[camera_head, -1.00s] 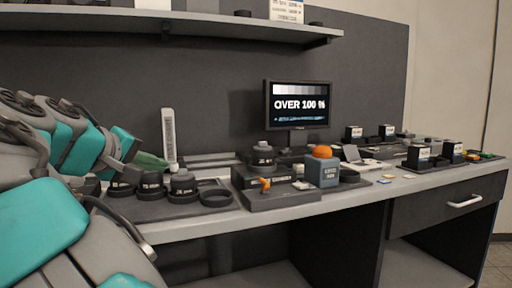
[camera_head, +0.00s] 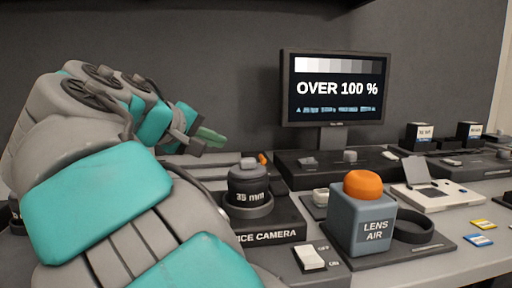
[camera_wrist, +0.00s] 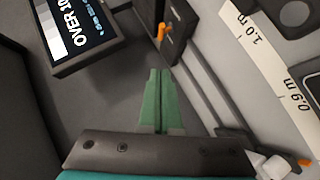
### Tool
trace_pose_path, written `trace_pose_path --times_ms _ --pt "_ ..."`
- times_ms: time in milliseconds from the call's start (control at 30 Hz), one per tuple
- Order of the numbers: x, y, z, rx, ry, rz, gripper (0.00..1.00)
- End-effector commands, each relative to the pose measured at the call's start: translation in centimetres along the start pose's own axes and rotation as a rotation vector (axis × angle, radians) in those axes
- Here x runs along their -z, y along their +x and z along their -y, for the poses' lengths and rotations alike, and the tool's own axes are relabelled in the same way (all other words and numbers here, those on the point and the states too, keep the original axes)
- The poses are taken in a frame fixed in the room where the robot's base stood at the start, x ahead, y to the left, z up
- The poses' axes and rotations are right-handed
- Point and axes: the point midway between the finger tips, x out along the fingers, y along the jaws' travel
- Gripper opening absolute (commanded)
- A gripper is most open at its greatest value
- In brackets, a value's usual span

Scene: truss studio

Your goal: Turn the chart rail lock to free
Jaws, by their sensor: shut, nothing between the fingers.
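My gripper (camera_wrist: 157,74) has green fingers, shut with nothing between them. In the wrist view its tips point toward a small orange lever (camera_wrist: 161,33) on a dark block beside grey rails, with a gap between. I take this lever for the chart rail lock; no label on it is readable. In the head view my gripper (camera_head: 210,137) is above the back of the bench, left of the monitor. A bit of orange (camera_head: 262,158) shows behind the 35 mm lens there, mostly hidden, probably the same lever.
The monitor (camera_head: 334,88) reads OVER 100 %. The 35 mm lens (camera_head: 248,183), a LENS AIR bottle (camera_head: 362,220) and an OFF/ON switch (camera_head: 310,257) stand in front. A distance scale (camera_wrist: 262,60) runs beside the rails. My arm hides the bench's left side.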

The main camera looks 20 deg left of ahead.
Motion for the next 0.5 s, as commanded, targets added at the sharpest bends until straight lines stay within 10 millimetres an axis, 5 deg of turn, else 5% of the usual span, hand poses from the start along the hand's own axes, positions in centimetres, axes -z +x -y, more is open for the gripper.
trace_pose_path --times_ms 500 --pt "-0.1 8.5 0.0 0.003 -0.002 0.004 0.00"
